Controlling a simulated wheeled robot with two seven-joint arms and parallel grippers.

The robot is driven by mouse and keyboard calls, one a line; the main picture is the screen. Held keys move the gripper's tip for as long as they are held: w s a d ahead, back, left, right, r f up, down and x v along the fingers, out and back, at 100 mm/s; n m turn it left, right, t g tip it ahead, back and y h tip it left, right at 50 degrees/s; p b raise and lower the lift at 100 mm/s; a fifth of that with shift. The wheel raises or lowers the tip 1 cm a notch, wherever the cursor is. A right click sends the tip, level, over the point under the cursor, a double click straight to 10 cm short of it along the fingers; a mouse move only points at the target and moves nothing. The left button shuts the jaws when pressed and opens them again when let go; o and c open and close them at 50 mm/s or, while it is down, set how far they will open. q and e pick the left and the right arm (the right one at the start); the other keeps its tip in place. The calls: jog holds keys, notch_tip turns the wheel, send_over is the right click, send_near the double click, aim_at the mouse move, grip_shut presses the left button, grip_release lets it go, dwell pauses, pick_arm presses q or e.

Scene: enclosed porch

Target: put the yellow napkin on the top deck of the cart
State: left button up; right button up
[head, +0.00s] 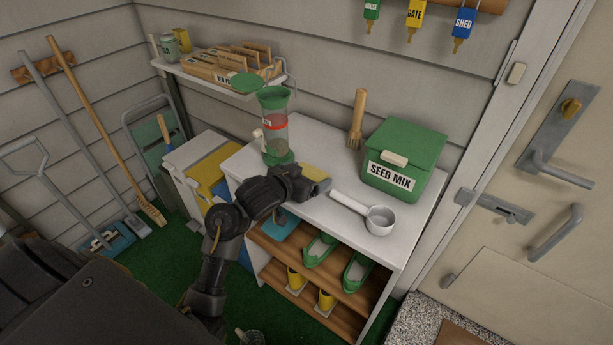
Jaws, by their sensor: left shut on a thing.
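I cannot make out a wheeled cart for certain; the white shelf unit has a top and wooden shelves below. My right gripper is not in view.
A metal scoop (379,219) lies just right of the fingers. A green seed box (404,158), brush (357,120) and green-and-red feeder (275,125) stand on the top. Green shoes (320,250) sit below. A white, yellow and blue unit (207,160) stands left.

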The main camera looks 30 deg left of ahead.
pick_arm(q)
jog(key=shift+f, duration=0.15)
jog(key=o, duration=0.7)
